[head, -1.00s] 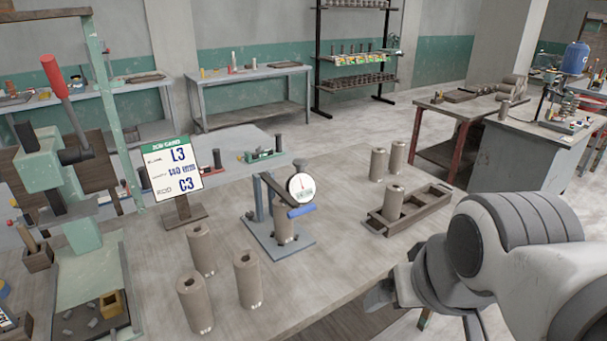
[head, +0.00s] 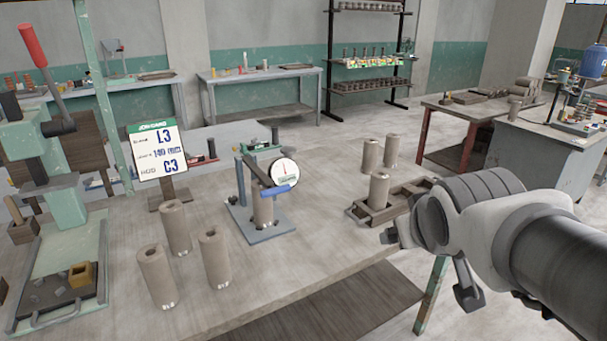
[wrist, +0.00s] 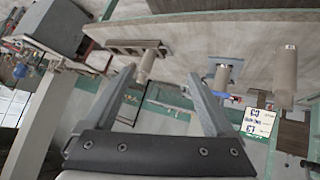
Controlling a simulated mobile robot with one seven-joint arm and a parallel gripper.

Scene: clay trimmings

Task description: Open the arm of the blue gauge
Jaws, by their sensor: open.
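The blue gauge (head: 263,237) stands mid-table in the head view. It has a blue base plate, upright posts, a round white dial (head: 284,172) and a dark arm (head: 256,170) with a blue handle (head: 276,191) at its near end. The arm lies across, over a clay cylinder (head: 263,211) standing on the plate; whether it touches is unclear. In the wrist view the gauge (wrist: 221,93) shows beyond and right of my fingers. My gripper (wrist: 162,75) is open and empty, apart from the gauge. In the head view my arm is at the right, its fingers hard to make out.
A wooden tray (head: 361,212) with an upright cylinder sits right of the gauge, two cylinders behind it. Three cylinders (head: 215,258) stand front left. A card sign (head: 158,150) and a green lever press (head: 60,150) are further left. Bare tabletop lies before the gauge.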

